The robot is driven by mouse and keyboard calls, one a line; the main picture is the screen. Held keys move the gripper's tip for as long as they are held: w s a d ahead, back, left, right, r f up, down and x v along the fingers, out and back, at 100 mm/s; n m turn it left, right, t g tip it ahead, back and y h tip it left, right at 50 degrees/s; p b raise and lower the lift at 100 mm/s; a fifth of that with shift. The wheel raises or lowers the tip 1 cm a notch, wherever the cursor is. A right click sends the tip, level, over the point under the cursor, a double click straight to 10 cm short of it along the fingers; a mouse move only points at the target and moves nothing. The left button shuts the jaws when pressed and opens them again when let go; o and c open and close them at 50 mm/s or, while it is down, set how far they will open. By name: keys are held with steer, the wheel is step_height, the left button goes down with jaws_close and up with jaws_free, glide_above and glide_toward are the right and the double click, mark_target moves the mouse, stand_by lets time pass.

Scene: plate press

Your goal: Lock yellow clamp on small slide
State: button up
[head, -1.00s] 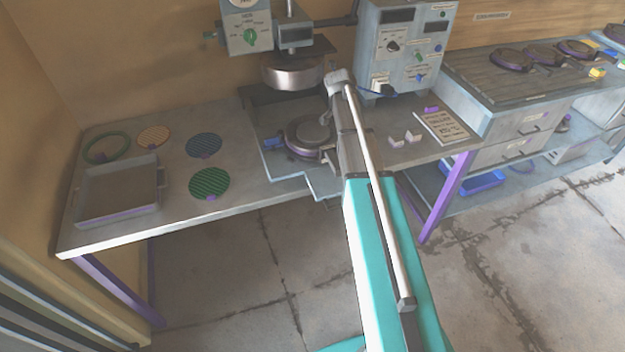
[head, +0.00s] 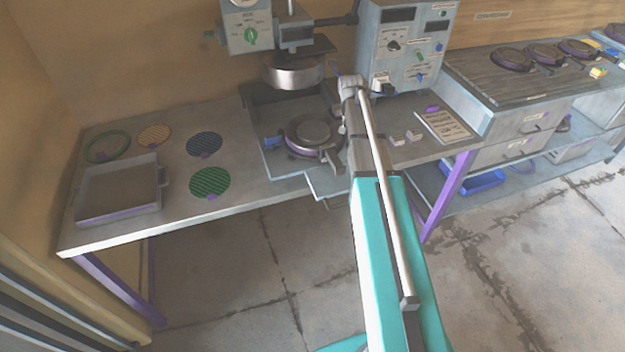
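A round dark mould (head: 313,132) with a purple lower rim sits on a grey slide plate (head: 325,183) under the press head (head: 293,72). A blue clamp-like piece (head: 272,143) is at the mould's left side. A grey handle or latch shows at its front right, partly behind my arm. I cannot make out a yellow clamp on this slide; that side is partly covered by my arm. My arm's grey end section reaches up beside the mould's right side. My gripper's fingers cannot be made out, so their opening and any contact are hidden.
A grey tray (head: 117,192), a green ring (head: 107,146) and orange, blue and green discs (head: 209,183) lie at left. The control box (head: 402,45) stands behind my arm. Small pale blocks and a printed sheet (head: 443,125) lie at right. A yellow piece (head: 597,73) is on the far bench.

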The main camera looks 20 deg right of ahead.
steer(key=shift+n+t+y, duration=0.3)
steer(key=shift+n+y, duration=0.4)
steer(key=shift+n, duration=1.3)
steer(key=shift+n+y, duration=0.7)
steer(key=shift+n, duration=1.1)
steer(key=p+v, duration=1.3)
steer(key=v, duration=0.1)
steer(key=shift+g, duration=0.8)
steer(key=s+a+f+b, duration=0.1)
steer(key=s+a+f, duration=0.1)
steer(key=a, duration=0.2)
steer(key=s+a+f+b, duration=0.2)
steer(key=s+a, duration=0.1)
steer(key=a, duration=0.1)
steer(key=s+a+f+b, duration=0.2)
steer(key=a, duration=0.2)
steer(key=shift+s, duration=0.4)
steer(key=s+a+f+b, duration=0.1)
steer(key=s+a+f, duration=0.1)
steer(key=s+a, duration=0.1)
steer(key=s+a+f+g+b, duration=0.1)
steer(key=s+a+b, duration=0.1)
steer(key=s+a, duration=0.1)
steer(key=s+a+f+g+b, duration=0.1)
steer(key=s+a+f+b, duration=0.1)
steer(key=s+a, duration=0.1)
steer(key=shift+s+a+f, duration=0.25)
steer(key=shift+s+f, duration=0.15)
steer(key=shift+s, duration=0.35)
